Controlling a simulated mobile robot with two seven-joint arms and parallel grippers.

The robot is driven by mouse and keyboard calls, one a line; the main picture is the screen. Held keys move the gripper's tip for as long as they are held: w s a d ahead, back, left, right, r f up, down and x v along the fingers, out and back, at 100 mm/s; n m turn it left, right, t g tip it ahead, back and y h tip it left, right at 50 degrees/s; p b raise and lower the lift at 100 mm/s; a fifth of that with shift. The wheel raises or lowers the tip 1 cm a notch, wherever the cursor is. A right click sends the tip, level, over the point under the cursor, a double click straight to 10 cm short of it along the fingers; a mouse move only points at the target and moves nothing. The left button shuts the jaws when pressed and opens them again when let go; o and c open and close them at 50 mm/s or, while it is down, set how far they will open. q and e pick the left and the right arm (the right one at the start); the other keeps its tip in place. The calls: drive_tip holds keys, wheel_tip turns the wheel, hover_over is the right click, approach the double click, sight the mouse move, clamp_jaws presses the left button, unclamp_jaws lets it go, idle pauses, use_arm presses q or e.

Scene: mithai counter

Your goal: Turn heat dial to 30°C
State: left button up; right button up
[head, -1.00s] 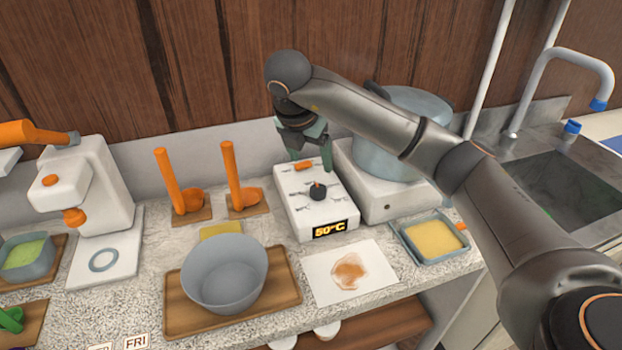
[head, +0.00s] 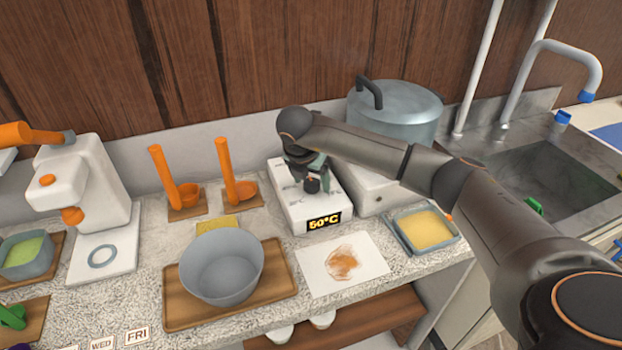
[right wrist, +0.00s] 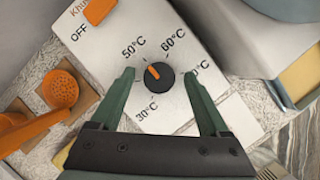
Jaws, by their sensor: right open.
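The heat dial (right wrist: 159,76) is a round black knob with an orange pointer on a white control box (head: 292,208). In the right wrist view the pointer aims up and left, toward the 50°C mark; the 30°C mark (right wrist: 146,111) is at the lower left of the knob. The box's display (head: 324,222) reads 50°C. My right gripper (right wrist: 163,82) is open, with one green finger on each side of the dial; I cannot tell whether they touch it. In the head view the gripper (head: 311,178) is low over the box. My left gripper is not in view.
A lidded pot (head: 398,112) stands just behind and right of the box. An orange switch (right wrist: 98,10) sits by OFF on the box. A grey bowl (head: 222,268) on a wooden tray and a stained white sheet (head: 315,280) lie in front.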

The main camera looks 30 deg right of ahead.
clamp_jaws()
idle(0.5)
